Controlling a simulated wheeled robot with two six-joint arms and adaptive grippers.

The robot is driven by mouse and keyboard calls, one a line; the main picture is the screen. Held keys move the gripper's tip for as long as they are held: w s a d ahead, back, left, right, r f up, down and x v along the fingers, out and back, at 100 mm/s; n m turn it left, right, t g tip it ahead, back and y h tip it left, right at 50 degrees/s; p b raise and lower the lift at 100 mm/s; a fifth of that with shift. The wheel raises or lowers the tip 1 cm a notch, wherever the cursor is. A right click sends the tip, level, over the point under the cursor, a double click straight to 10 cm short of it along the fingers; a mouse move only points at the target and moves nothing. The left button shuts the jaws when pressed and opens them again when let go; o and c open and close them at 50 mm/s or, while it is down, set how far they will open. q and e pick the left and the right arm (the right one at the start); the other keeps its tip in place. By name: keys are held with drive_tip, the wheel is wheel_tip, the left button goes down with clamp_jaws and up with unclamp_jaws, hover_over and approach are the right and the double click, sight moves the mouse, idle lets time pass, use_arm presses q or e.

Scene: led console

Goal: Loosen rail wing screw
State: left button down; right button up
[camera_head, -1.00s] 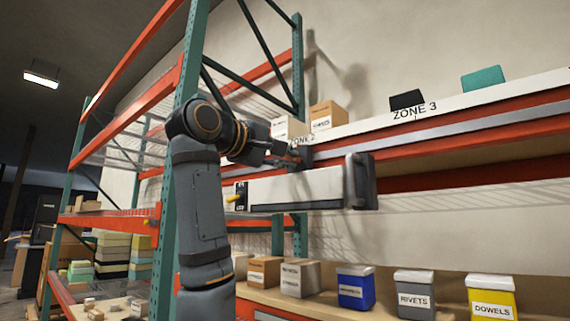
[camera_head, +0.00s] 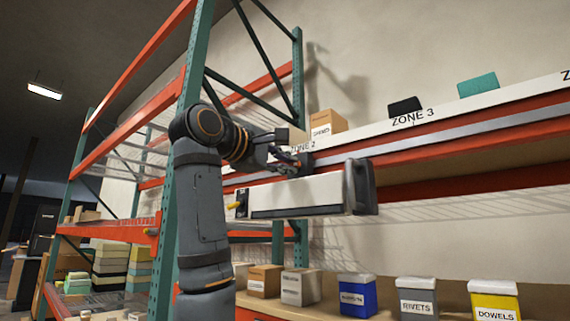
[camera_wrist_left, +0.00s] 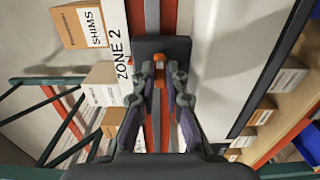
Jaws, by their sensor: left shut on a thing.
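A long white lamp console (camera_head: 300,197) with dark end caps hangs in front of the shelf, under a dark bracket (camera_head: 304,162) at the grey rail (camera_head: 440,138). In the left wrist view the bracket (camera_wrist_left: 178,48) is a dark block across the rail, with a small orange wing screw (camera_wrist_left: 157,84) in front of it. My left gripper (camera_head: 290,161) is at the bracket, and its fingers (camera_wrist_left: 160,78) are closed around the screw from both sides. The fingers hide part of the screw. My right gripper is not in view.
A green rack upright (camera_head: 178,150) stands close behind my left arm. Cartons such as the Shims box (camera_head: 326,126) stand on the shelf above, and labelled bins (camera_head: 417,295) stand below.

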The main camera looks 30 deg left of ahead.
use_arm(q)
drive_tip(key=shift+r, duration=0.15)
drive_tip(key=c, duration=1.8)
unclamp_jaws()
drive_tip(key=shift+o, duration=0.7)
drive_tip(key=shift+w+d, duration=0.1)
drive_tip(key=shift+w, duration=0.15)
drive_tip(key=s+a, duration=0.1)
drive_tip(key=s, duration=1.1)
drive_tip(key=shift+f, duration=0.2)
